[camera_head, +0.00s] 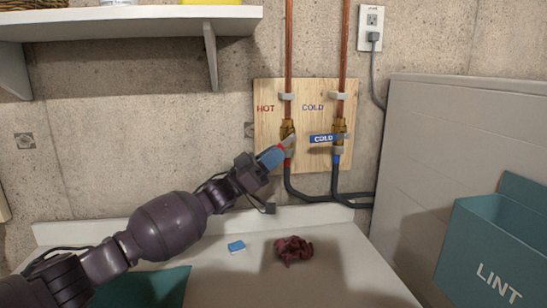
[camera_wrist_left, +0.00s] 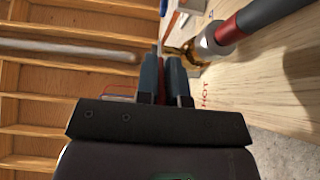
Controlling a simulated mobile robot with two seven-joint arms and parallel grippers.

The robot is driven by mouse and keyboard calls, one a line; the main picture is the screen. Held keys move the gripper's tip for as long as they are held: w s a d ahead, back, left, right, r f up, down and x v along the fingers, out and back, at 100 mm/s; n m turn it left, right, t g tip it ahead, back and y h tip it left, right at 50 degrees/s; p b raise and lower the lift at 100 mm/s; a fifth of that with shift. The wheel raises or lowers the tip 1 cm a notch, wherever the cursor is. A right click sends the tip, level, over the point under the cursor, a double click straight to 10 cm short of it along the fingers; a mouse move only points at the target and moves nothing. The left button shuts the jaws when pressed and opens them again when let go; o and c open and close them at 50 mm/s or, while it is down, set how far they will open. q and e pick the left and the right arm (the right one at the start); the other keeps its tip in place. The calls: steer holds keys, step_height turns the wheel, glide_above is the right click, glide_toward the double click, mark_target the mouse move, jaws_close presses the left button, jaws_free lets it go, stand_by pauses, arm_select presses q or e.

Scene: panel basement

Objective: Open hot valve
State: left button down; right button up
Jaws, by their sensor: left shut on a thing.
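The hot valve (camera_head: 288,129) is a brass valve on the left copper pipe, mounted on a wooden board (camera_head: 266,90) marked HOT. Its brass body also shows in the left wrist view (camera_wrist_left: 206,45). My left gripper (camera_head: 274,156) is just below and left of this valve, shut on its red handle (camera_wrist_left: 160,72). The fingers hide most of the handle, so its exact angle is hard to tell. The cold valve (camera_head: 340,127) is on the right pipe, with a blue COLD handle (camera_head: 325,138) pointing sideways to the left. My right gripper is not in view.
Dark hoses (camera_head: 315,198) run from the valves to the right. A teal LINT bin (camera_head: 490,250) is at right, and a shelf (camera_head: 130,22) at upper left.

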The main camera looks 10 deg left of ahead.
arm_select(q)
steer(key=c, duration=1.2)
jaws_free()
steer(key=v, duration=1)
steer(key=shift+s+a+f, duration=0.1)
steer(key=shift+a+f, duration=0.05)
steer(key=shift+a, duration=0.15)
